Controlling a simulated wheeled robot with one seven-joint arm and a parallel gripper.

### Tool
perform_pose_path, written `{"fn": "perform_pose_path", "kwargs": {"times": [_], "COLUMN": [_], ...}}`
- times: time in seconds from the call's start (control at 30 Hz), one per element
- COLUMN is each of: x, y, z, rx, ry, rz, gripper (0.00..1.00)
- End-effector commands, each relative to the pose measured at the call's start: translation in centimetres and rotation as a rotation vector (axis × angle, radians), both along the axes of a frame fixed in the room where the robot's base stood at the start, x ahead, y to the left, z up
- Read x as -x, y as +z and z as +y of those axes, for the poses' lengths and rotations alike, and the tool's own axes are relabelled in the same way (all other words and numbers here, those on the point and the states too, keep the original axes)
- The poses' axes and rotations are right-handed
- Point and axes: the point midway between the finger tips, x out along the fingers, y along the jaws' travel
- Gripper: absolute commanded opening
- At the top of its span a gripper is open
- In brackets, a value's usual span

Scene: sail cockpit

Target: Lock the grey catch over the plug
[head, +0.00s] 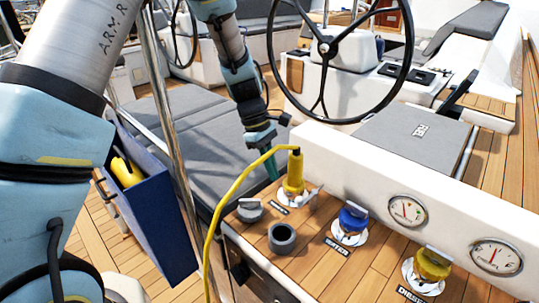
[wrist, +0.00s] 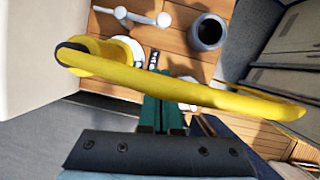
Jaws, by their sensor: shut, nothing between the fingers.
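The yellow plug (head: 293,172) stands upright in a white round socket (wrist: 130,46) on the wooden panel; its yellow cable (head: 231,190) arches off to the left. The pale grey catch (head: 313,194) looks like a short lever beside the plug's base, sticking out to the right, not across the plug. In the wrist view the catch (wrist: 141,18) is a bar with rounded ends. My gripper (head: 271,170) is shut and empty, pointing down just left of and behind the plug. In the wrist view its teal fingers (wrist: 160,112) are partly behind the cable.
An open grey cup (head: 282,238) and a grey cap (head: 249,210) stand in front of the plug. A blue cap (head: 353,217) and a yellow cap (head: 432,263) are to the right. A steel post (head: 172,100) and a blue box (head: 155,215) are at the left.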

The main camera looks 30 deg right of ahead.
Motion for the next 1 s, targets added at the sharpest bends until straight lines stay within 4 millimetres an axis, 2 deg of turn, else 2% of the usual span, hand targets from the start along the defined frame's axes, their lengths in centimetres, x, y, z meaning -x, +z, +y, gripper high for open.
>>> {"fn": "perform_pose_path", "kwargs": {"times": [0.17,0.3,0.5,1.0], "x": [1.3,3.2,4.6,4.9], "y": [-3.3,-3.3,-3.6,-3.7], "z": [-0.4,-1.3,-2.0,-2.1], "rx": [-0.005,-0.001,0.0,0.0], "ry": [-0.001,-0.004,0.0,0.007], "rz": [0.004,0.002,0.001,0.0], "gripper": [0.0,0.0,0.0,0.0]}}
